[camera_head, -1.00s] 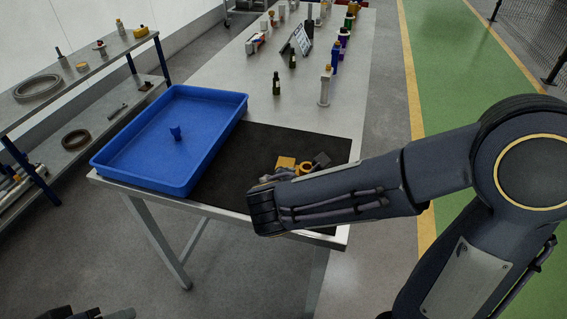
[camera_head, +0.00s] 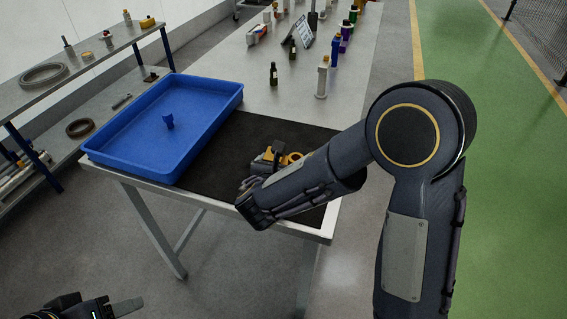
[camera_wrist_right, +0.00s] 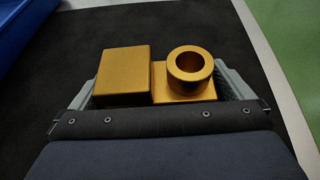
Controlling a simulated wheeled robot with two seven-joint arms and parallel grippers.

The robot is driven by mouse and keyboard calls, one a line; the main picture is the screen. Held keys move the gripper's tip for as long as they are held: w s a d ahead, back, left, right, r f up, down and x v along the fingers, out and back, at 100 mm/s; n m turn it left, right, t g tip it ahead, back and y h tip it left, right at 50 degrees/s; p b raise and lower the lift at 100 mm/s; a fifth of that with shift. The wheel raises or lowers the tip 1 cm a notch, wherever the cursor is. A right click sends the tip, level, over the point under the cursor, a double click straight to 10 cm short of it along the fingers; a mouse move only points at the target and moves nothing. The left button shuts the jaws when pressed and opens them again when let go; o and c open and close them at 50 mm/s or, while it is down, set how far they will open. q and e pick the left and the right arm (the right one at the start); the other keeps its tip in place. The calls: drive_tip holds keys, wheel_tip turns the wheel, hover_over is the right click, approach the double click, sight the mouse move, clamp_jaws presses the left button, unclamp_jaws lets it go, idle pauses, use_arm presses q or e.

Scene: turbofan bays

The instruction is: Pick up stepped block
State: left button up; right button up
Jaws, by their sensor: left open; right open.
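The stepped block (camera_wrist_right: 122,75) is gold, with a tall square part at left and a lower part at right. A gold hollow cylinder (camera_wrist_right: 190,70) stands at the lower part in the right wrist view; I cannot tell whether it is one piece with the block. In the head view the gold block (camera_head: 268,155) lies on the black mat, partly hidden by my right arm. My right gripper (camera_wrist_right: 160,74) is open, its fingers on either side of the gold pieces, not visibly closed on them. My left gripper (camera_head: 104,308) is open and empty at the bottom left, away from the table.
Bottles (camera_head: 273,74) and other small items stand farther back on the table. A shelf (camera_head: 85,66) with rings is at left.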

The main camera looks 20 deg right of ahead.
drive_tip(key=c, duration=0.9)
drive_tip(key=shift+r, duration=0.1)
drive_tip(key=shift+c, duration=0.2)
